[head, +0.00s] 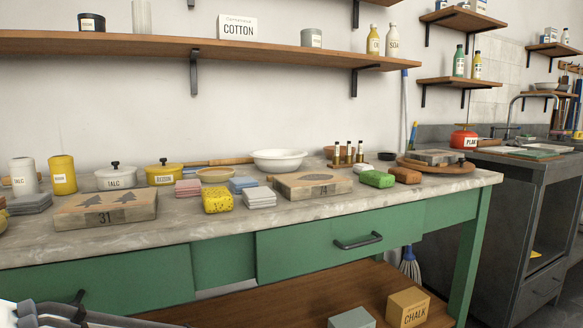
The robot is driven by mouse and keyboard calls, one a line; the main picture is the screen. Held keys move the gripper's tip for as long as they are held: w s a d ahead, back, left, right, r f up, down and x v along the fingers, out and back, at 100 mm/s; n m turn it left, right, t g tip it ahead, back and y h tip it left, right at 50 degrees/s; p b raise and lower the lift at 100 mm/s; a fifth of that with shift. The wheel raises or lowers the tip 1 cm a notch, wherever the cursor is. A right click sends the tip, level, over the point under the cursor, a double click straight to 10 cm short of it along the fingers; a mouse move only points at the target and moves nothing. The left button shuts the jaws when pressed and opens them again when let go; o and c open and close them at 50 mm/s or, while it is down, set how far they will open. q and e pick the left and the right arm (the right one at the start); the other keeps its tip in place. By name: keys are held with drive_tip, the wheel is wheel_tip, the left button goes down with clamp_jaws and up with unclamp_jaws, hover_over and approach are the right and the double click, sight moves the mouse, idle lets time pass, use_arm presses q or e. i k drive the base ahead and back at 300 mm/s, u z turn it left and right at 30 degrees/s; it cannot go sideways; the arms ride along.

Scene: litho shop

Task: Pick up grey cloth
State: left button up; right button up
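A folded light grey cloth stack (259,198) lies on the worktop near its front edge, between the yellow sponge and a stone block. A darker grey folded stack (31,203) lies at the far left of the worktop. A blue-grey stack (242,185) and a pink stack (188,188) lie just behind the sponge. Part of my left arm with its gripper (125,321) shows at the bottom left, low in front of the table and apart from the cloths. It is cut off by the frame, so its opening is unclear. My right gripper is not in view.
The yellow sponge (217,200) sits close left of the light grey stack. Stone blocks stand to the left (106,209) and right (313,185). A white bowl (279,160) is behind. The green table (225,228) has a drawer handle (358,241) sticking out in front.

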sight(33, 203)
drive_tip(key=u, duration=1.4)
